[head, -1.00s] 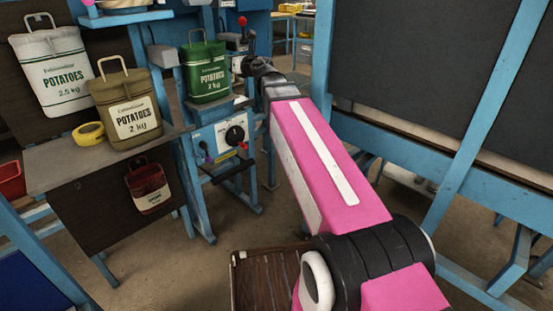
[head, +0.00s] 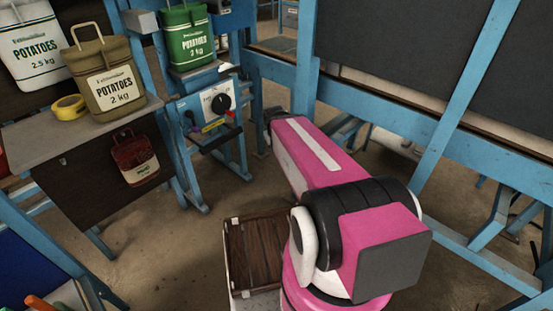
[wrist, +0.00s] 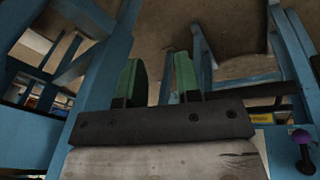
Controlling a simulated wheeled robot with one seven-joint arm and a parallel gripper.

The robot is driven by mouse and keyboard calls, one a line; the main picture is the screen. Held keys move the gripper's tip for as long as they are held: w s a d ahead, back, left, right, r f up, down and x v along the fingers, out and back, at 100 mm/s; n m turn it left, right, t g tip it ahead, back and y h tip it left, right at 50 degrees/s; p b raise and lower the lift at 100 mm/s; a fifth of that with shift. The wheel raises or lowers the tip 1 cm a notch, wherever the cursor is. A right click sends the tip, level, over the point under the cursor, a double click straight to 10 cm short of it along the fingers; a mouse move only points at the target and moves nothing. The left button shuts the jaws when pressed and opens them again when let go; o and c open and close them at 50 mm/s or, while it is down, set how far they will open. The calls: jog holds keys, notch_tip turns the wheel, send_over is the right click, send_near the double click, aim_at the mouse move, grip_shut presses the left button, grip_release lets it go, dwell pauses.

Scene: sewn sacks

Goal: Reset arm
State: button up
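My pink arm (head: 310,155) reaches forward and a little left in the head view, over the floor to the right of a blue machine. My gripper is hidden there behind the arm. In the wrist view my gripper (wrist: 158,68) shows two green fingers standing apart with nothing between them. The green potato sack (head: 188,38) stands upright on the blue machine (head: 205,110), clear of my arm. A brown potato sack (head: 106,80) and a white one (head: 32,45) stand to the left.
A grey shelf (head: 75,128) holds the brown sack and a yellow tape roll (head: 69,107). A red sack (head: 135,158) hangs below it. A blue frame with dark panels (head: 400,50) stands close on the right. Brown floor (head: 160,250) is open at front left.

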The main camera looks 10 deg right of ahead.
jog(key=s, duration=0.1)
jog(key=s+a+f+m+g+y, duration=0.1)
jog(key=s, duration=0.1)
jog(key=s+a+f+m+g, duration=0.1)
jog(key=shift+s+f+y, duration=0.2)
jog(key=shift+s+y, duration=0.05)
jog(key=shift+y, duration=0.05)
